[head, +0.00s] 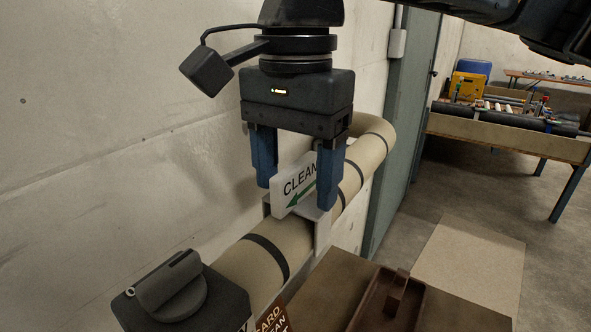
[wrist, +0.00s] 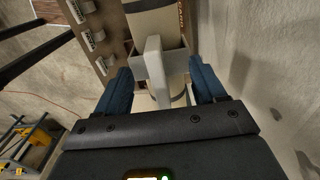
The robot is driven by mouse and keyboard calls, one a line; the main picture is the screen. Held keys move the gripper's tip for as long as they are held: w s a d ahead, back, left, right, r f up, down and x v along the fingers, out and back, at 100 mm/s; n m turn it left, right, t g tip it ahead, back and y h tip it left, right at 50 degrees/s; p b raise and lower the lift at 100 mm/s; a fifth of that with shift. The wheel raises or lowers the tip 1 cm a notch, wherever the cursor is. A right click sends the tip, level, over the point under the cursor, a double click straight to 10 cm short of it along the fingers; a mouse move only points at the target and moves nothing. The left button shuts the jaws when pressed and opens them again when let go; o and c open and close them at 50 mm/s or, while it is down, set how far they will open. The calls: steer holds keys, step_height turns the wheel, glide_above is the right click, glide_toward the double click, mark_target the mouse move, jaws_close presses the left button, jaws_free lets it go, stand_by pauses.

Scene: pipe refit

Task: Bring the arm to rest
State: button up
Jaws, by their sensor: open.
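My gripper (head: 294,190) is open, its blue fingers pointing down over the beige pipe. Between and just below the fingertips stands a white sign (head: 298,186) reading "CLEAN" with a green arrow. The sign sits upright in a grey bracket (head: 322,228) at the pipe. In the wrist view the sign's top edge (wrist: 155,65) lies between the two spread fingers of my gripper (wrist: 160,88), with a gap on each side. The right finger covers part of the sign in the head view.
The beige pipe (head: 247,265) with black bands runs along the concrete wall. A dark valve box (head: 180,298) is at lower left. A brown tray (head: 388,303) lies on a brown surface at the bottom. A workbench (head: 500,135) stands at the back right.

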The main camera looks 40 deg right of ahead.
steer(key=shift+r+p, duration=2.3)
steer(key=shift+r, duration=1.35)
